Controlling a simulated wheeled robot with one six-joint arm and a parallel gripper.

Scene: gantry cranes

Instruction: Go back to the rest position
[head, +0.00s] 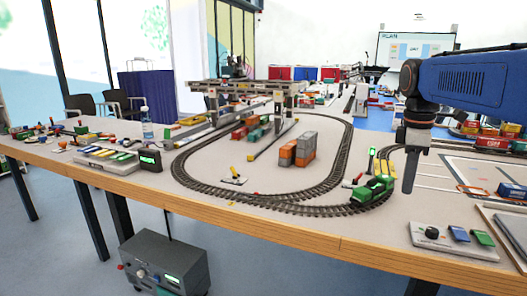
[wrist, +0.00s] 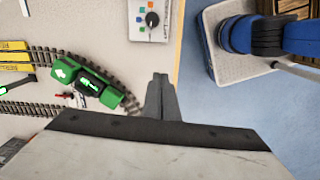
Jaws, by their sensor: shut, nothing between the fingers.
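My gripper (head: 410,172) hangs from my blue arm at the right of the head view, fingers pointing down above the table. In the wrist view the gripper (wrist: 160,80) shows as two grey fingers pressed together with nothing between them. A green toy locomotive (head: 375,190) stands on the track just left of my gripper in the head view. In the wrist view the locomotive (wrist: 88,85) lies left of the fingers, apart from them.
An oval track (head: 190,185) surrounds orange and grey containers (head: 297,150). A gantry crane (head: 245,90) stands behind. A control panel (head: 455,238) with a knob lies near the front edge, right of my gripper; it also shows in the wrist view (wrist: 150,34). A grey box (head: 165,265) stands on the floor.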

